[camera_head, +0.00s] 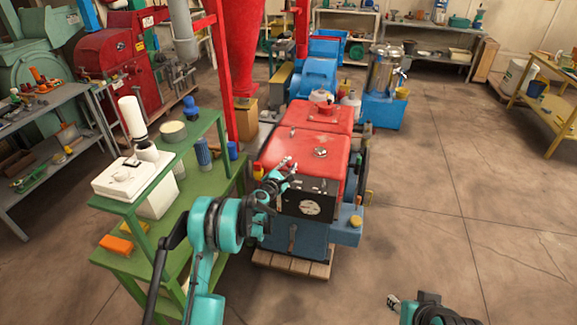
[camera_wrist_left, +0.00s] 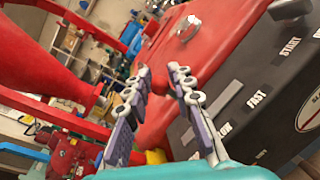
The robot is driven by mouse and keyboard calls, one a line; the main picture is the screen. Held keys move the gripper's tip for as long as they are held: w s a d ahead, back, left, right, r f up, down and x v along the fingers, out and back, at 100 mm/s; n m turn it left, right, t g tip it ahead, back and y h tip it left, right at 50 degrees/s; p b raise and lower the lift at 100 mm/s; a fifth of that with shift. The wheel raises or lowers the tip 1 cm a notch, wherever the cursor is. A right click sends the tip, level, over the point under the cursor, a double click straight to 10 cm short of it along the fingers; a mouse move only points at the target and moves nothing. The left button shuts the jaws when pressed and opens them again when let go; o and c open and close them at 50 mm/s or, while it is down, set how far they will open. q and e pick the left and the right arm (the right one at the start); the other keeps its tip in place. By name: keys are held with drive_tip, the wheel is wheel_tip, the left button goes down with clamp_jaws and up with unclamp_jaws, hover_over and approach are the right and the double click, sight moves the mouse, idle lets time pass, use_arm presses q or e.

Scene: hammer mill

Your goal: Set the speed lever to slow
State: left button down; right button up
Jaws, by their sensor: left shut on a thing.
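The red engine (camera_head: 308,160) has a dark front panel (camera_head: 305,203) with a round dial. In the left wrist view the panel (camera_wrist_left: 262,75) carries the words FAST and START and a partly covered word ending in LOW. A grey strip (camera_wrist_left: 222,98) sits beside FAST and the covered word. The speed lever itself is not clearly visible, hidden by the fingers. My right gripper (camera_head: 394,302) is low, away from the engine.
A green bench (camera_head: 205,150) with a white machine (camera_head: 125,175) stands close on the left of my left arm. A red post (camera_head: 222,75) rises behind it. A blue box (camera_head: 346,228) juts from the engine's lower right. The floor (camera_head: 450,200) on the right is clear.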

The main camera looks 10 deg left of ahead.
use_arm(q)
drive_tip(key=c, duration=1.3)
unclamp_jaws()
drive_tip(key=shift+o, duration=0.2)
drive_tip(key=shift+s, duration=0.1)
drive_tip(key=v, duration=1.2)
drive_tip(key=shift+f, duration=0.1)
